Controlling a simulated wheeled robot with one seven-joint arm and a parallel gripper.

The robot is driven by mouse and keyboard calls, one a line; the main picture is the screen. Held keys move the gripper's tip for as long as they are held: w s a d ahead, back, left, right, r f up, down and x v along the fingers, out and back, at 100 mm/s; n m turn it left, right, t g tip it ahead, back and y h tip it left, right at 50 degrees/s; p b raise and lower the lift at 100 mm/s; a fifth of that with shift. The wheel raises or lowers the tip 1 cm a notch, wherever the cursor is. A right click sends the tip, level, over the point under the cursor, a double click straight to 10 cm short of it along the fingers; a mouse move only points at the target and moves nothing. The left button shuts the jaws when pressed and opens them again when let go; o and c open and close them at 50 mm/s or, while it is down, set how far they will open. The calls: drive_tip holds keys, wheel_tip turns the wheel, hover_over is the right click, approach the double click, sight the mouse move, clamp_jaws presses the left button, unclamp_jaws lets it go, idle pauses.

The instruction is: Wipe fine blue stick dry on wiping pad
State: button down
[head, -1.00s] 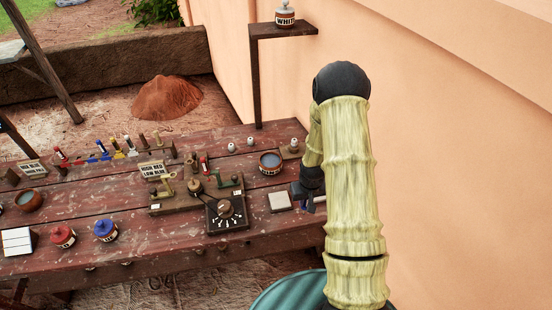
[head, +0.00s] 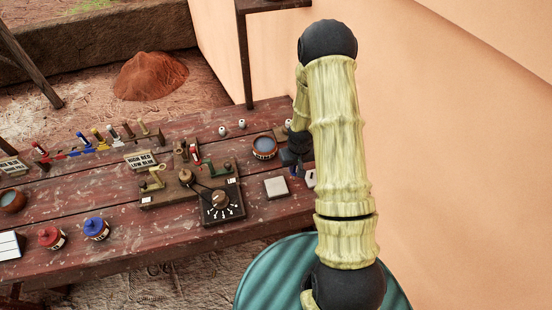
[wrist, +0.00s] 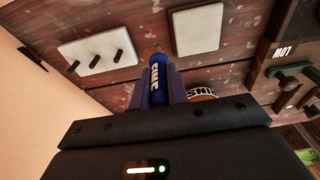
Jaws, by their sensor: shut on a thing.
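The fine blue stick (wrist: 158,82), with white lettering and a thin pale tip, is shut between the fingers of my gripper (wrist: 168,82) in the wrist view. In the head view my gripper (head: 294,160) is at the table's right end, mostly behind my arm, and the stick cannot be made out. A plain white square pad (head: 276,187), which looks like the wiping pad, lies flat on the table just below and left of my gripper. The pad (wrist: 197,30) is right of the stick tip in the wrist view, apart from it in the picture.
A white plate (wrist: 98,52) with three dark pegs or marks lies left of the stick tip. The rinse bowl (head: 265,148) stands close left of my gripper. A dial box (head: 221,202) and a lever fixture stand farther left. The wall rises at right.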

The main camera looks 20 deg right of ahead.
drive_tip(key=a+r+n+b, duration=0.2)
drive_tip(key=a+r, duration=0.4)
drive_tip(key=shift+a+r+n, duration=0.2)
drive_tip(key=shift+a+n, duration=0.15)
drive_tip(key=shift+n, duration=0.05)
drive_tip(key=shift+s+f, duration=0.1)
wheel_tip(320, 180, down, 6)
drive_tip(key=b, duration=0.5)
drive_tip(key=shift+f+b, duration=0.35)
drive_tip(key=shift+f, duration=0.1)
idle(1.2)
drive_tip(key=shift+a+r, duration=0.1)
drive_tip(key=shift+a, duration=0.5)
drive_tip(key=shift+d, duration=0.15)
